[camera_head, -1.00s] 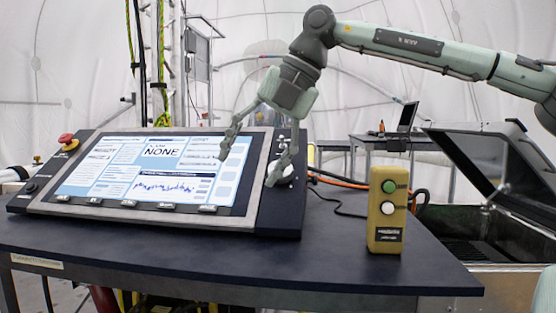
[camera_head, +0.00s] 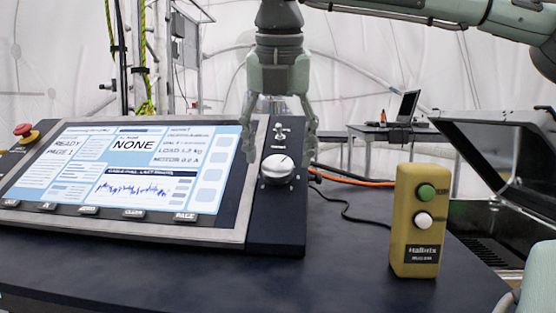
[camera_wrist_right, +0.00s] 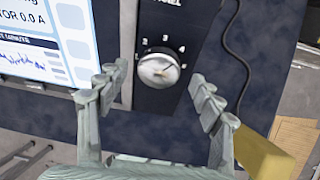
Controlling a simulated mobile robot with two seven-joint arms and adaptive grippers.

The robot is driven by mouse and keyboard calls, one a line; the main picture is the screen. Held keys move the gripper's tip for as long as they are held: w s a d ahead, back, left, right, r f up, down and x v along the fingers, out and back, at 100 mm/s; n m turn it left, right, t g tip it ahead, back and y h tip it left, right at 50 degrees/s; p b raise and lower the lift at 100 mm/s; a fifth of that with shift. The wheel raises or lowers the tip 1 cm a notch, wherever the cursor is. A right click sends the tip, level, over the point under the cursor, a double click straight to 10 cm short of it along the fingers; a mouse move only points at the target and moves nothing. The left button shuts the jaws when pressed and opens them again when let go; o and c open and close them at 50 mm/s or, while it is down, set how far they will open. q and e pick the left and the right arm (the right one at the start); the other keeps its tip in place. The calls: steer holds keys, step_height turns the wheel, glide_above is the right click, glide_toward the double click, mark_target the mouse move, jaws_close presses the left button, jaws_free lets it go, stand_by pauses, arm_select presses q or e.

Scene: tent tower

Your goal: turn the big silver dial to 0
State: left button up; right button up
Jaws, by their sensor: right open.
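The big silver dial (camera_head: 277,169) sits on the dark right-hand strip of the control console. It also shows in the right wrist view (camera_wrist_right: 158,70), with a few numbers on its upper side; I cannot read a 0 there. My right gripper (camera_head: 282,150) points down over this strip, its fingers spread. In the right wrist view the open fingers (camera_wrist_right: 160,92) stand to the left and right of the dial, with nothing between them touching it that I can see. My left gripper is not in view.
The console screen (camera_head: 125,165) reads NONE. A red button (camera_head: 23,129) is at the console's left. A yellow box (camera_head: 415,225) with green and white buttons stands on the dark table (camera_head: 340,265) to the right. An open case (camera_head: 500,170) stands behind it.

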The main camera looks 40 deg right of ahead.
steer(key=shift+x, duration=1)
steer(key=shift+c, duration=0.6)
steer(key=c, duration=1)
steer(key=shift+c, duration=0.2)
steer(key=shift+r, duration=0.1)
